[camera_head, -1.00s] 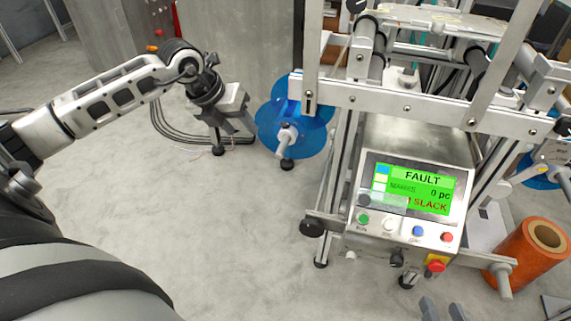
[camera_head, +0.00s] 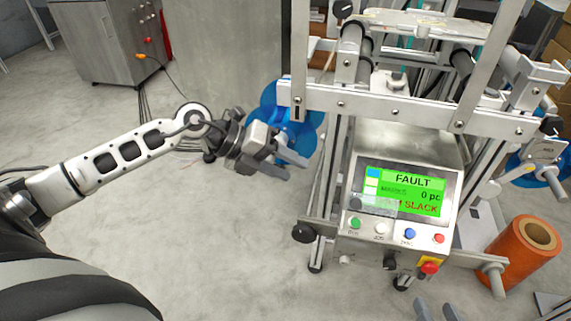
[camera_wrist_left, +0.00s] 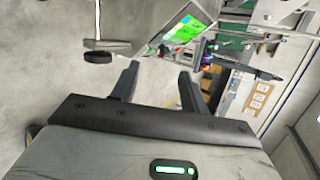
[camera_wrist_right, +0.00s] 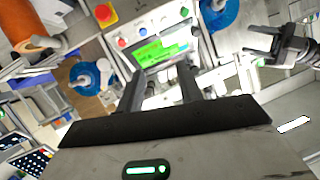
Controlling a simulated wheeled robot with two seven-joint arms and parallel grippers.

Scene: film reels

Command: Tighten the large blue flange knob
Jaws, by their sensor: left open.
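The large blue flange (camera_head: 307,132) sits on the left side of the machine, partly hidden behind the frame and my left gripper. Its knob cannot be made out in the head view. My left gripper (camera_head: 290,168) is open and empty, in front of the flange's lower part; whether it touches is unclear. In the left wrist view its fingers (camera_wrist_left: 158,80) are apart with nothing between them. My right gripper (camera_head: 440,312) shows only its fingertips at the bottom edge. In the right wrist view it is open and empty (camera_wrist_right: 160,80), and a blue flange (camera_wrist_right: 218,14) shows at the top.
The control panel (camera_head: 405,190) shows FAULT and SLACK. A second blue flange (camera_head: 538,172) is at the machine's right. An orange roll (camera_head: 522,255) stands on the floor there. A metal cabinet (camera_head: 105,45) stands behind left. The floor at front left is clear.

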